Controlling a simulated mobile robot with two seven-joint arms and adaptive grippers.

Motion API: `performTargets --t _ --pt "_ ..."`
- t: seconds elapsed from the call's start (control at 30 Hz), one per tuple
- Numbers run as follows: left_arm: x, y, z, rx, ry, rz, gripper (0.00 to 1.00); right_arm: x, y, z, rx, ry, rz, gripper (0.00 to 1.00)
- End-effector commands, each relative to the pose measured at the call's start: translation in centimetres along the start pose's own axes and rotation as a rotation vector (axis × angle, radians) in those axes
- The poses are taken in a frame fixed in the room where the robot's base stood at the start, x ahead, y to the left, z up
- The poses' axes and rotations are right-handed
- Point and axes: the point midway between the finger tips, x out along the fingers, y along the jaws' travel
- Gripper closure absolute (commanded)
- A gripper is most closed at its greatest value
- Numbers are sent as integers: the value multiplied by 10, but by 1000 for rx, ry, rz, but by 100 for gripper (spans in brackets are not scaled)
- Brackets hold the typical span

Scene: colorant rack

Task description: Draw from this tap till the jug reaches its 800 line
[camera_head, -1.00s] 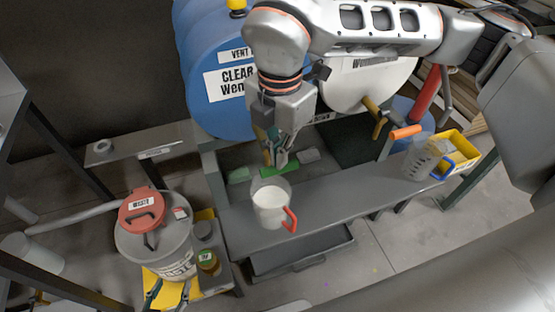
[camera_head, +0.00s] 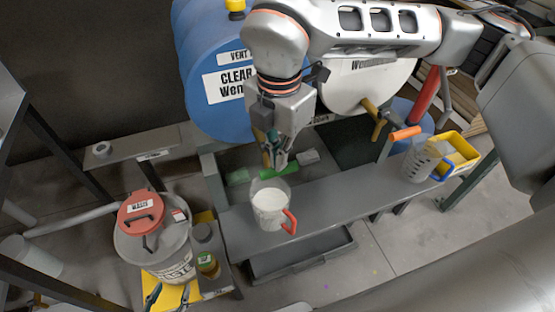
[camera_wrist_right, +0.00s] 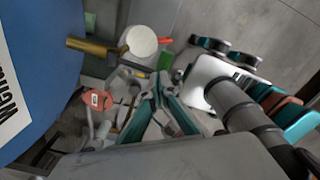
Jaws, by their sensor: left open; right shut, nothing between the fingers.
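A clear jug (camera_head: 270,208) with a red-orange handle stands on the grey shelf below the blue drum's tap, holding white liquid. The liquid (camera_wrist_right: 140,40) also shows in the right wrist view. Its graduation lines cannot be read. The brass tap (camera_wrist_right: 92,47) comes from the blue drum (camera_head: 212,95); a green lever (camera_head: 281,170) shows by my right gripper. My right gripper (camera_head: 274,163) is shut and empty beside this lever; whether it touches cannot be told. Whether liquid is flowing is hidden. My left gripper (camera_head: 168,292) is open at the lower left, below the waste bucket.
A waste bucket (camera_head: 155,245) with a red lid (camera_head: 141,212) stands left of the shelf (camera_head: 330,195), beside a small jar (camera_head: 208,264). The shelf between the jugs is clear.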

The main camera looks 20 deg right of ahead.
Motion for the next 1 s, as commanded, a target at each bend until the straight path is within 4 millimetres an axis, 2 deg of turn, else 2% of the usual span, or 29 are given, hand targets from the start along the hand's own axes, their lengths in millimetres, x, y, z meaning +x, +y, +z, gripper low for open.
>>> performTargets --t 0.03,0.13,0.57,1.0 --pt "-3 -2 -8 1 7 -2 55 -10 0 0 0 -2 4 100" --pt "-5 -3 -14 2 12 -3 55 -18 0 0 -1 -1 2 100" --pt "-5 -3 -16 2 14 -4 55 -22 0 0 -1 0 1 100" --pt "-14 -7 -35 5 24 -7 55 -60 0 0 0 -1 2 100"
